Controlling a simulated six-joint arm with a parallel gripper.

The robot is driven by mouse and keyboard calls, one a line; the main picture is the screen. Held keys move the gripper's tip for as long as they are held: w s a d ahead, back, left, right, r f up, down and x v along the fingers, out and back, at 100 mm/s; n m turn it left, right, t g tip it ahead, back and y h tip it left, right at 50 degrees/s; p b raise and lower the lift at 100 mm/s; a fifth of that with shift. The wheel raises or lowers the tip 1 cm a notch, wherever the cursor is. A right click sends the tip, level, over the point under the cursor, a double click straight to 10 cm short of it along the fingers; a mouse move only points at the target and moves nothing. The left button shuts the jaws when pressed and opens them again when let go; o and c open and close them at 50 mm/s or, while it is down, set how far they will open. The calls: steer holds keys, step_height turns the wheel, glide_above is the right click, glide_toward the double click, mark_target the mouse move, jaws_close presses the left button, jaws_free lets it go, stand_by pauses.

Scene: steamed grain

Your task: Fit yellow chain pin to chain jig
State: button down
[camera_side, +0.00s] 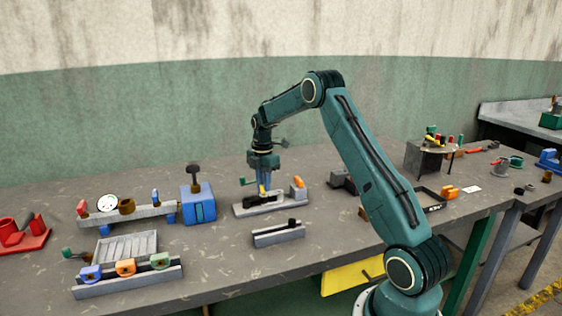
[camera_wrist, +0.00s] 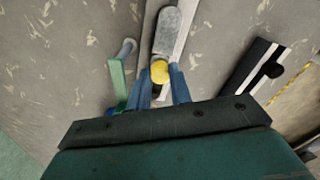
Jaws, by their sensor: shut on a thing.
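My gripper (camera_side: 263,185) points straight down over the chain jig (camera_side: 243,211), a long grey block near the middle of the table. In the wrist view, the blue fingers (camera_wrist: 161,82) are shut on the yellow chain pin (camera_wrist: 160,70), whose round yellow head shows between them. In the side view the pin (camera_side: 262,189) is a small yellow spot below the fingers, just over a dark part of the jig. Its lower end is hidden, so I cannot tell whether it touches the jig. A grey rounded piece lies along the jig in the wrist view (camera_wrist: 167,30).
An orange part (camera_side: 298,182) stands at the jig's right end. A green-handled piece (camera_wrist: 118,82) is close left of the fingers. A grey rail (camera_side: 278,235) with a black part lies in front. A blue block (camera_side: 198,205) stands left. Bare table lies between.

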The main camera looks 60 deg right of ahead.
stand_by(0.3)
steer(key=c, duration=1.2)
jaws_free()
step_height(320, 180, up, 14)
steer(key=shift+f, duration=0.15)
